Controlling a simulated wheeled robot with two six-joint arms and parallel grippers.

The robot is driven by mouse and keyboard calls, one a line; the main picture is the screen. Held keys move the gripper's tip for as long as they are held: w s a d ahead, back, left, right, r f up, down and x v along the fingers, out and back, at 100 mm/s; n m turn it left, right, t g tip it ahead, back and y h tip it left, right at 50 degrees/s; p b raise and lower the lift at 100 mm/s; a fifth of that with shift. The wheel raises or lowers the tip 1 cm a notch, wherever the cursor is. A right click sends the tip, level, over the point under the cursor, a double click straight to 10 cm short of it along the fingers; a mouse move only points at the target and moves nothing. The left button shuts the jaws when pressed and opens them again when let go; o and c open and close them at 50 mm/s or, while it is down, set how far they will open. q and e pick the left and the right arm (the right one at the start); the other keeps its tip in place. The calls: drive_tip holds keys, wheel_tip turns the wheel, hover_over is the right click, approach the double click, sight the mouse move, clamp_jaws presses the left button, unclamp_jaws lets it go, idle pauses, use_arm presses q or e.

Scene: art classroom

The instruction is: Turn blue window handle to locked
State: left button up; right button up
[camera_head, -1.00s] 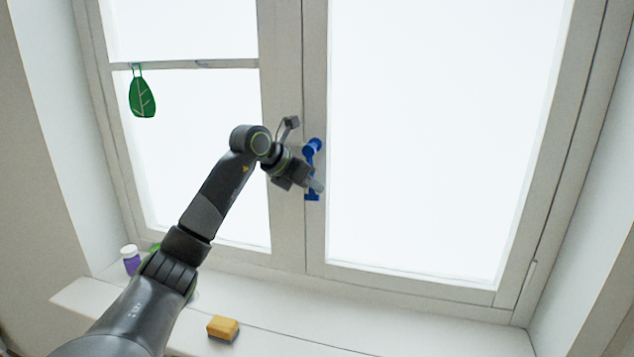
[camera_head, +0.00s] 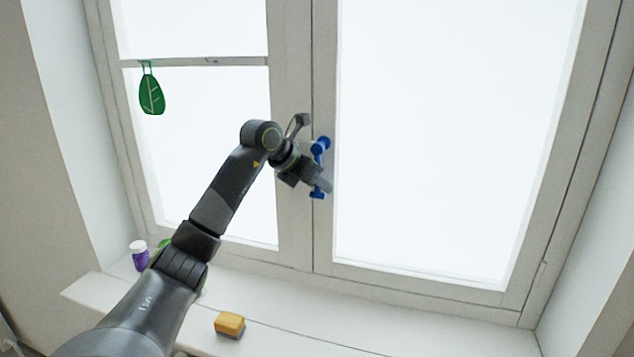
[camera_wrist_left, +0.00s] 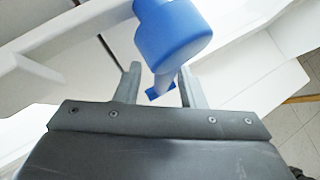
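The blue window handle (camera_head: 320,147) is on the middle frame post between the two panes. Its grip hangs down, close to vertical, from the round knob at its top. My left gripper (camera_head: 324,186) is at the lower part of the grip and partly covers it. In the left wrist view the handle's knob (camera_wrist_left: 172,40) is large and near the camera. There the fingers of my left gripper (camera_wrist_left: 159,78) stand apart, with the handle's grip showing between them; I cannot tell whether they touch it. My right gripper is not in view.
A yellow sponge (camera_head: 230,322) and a purple bottle with a white cap (camera_head: 140,260) are on the white sill (camera_head: 275,330). A green leaf ornament (camera_head: 151,94) hangs at the left pane. The right pane's front is clear.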

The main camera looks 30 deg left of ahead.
use_arm(q)
drive_tip(key=shift+s+r, duration=0.15)
drive_tip(key=b+v, duration=0.6)
drive_tip(key=v, duration=1.1)
drive_tip(key=shift+a, duration=0.1)
